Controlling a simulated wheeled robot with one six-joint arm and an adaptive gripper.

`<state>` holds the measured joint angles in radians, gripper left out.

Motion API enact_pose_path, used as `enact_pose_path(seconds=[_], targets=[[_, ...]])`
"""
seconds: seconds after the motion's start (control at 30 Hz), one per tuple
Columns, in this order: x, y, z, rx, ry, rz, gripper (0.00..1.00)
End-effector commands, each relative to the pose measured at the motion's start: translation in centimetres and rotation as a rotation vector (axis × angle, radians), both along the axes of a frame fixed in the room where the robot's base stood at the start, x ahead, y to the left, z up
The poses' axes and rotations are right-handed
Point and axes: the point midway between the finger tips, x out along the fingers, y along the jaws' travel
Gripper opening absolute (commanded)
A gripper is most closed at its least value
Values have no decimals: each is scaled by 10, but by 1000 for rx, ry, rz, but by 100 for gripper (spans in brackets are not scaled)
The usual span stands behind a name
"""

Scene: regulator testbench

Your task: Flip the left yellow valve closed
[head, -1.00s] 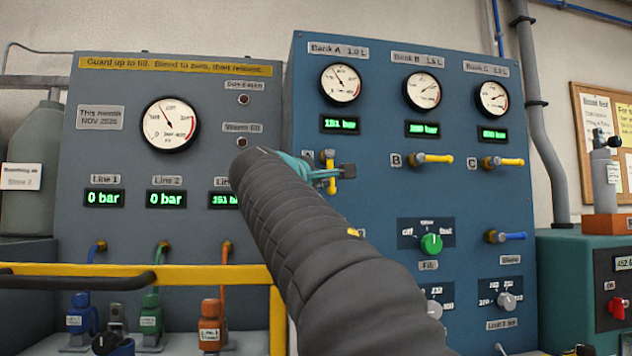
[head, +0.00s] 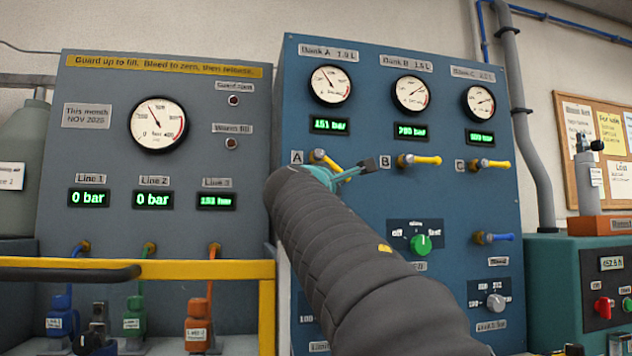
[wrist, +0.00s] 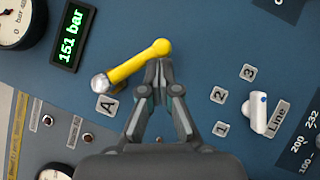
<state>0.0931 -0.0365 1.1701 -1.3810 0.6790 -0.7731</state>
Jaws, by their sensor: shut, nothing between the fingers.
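The left yellow valve (head: 323,158) is on the blue panel by label A, under the Bank A display. In the head view its handle slants right and down from its pivot, and my gripper and arm partly hide it. In the wrist view the whole yellow handle (wrist: 135,62) shows, from silver pivot to round tip. My gripper (wrist: 159,66) is shut and empty, with its fingertips right by the handle's tip; I cannot tell if they touch. In the head view the fingers (head: 368,167) point right, in front of the panel between labels A and B.
Yellow valves B (head: 420,160) and C (head: 490,164) lie horizontal to the right. Below are a blue valve (head: 495,238) and a green knob (head: 421,244). A yellow rail (head: 190,269) crosses the lower left. The wrist view also shows a white knob (wrist: 259,112).

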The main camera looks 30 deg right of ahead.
Motion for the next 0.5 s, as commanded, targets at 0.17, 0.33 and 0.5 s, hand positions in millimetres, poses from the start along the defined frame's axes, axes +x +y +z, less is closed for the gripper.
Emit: enact_pose_path(seconds=[0.17,0.33,0.5], targets=[[0,-3,1,-34,6,10,0],[-3,-11,6,-197,45,7,0],[-5,-18,12,-409,94,3,0]])
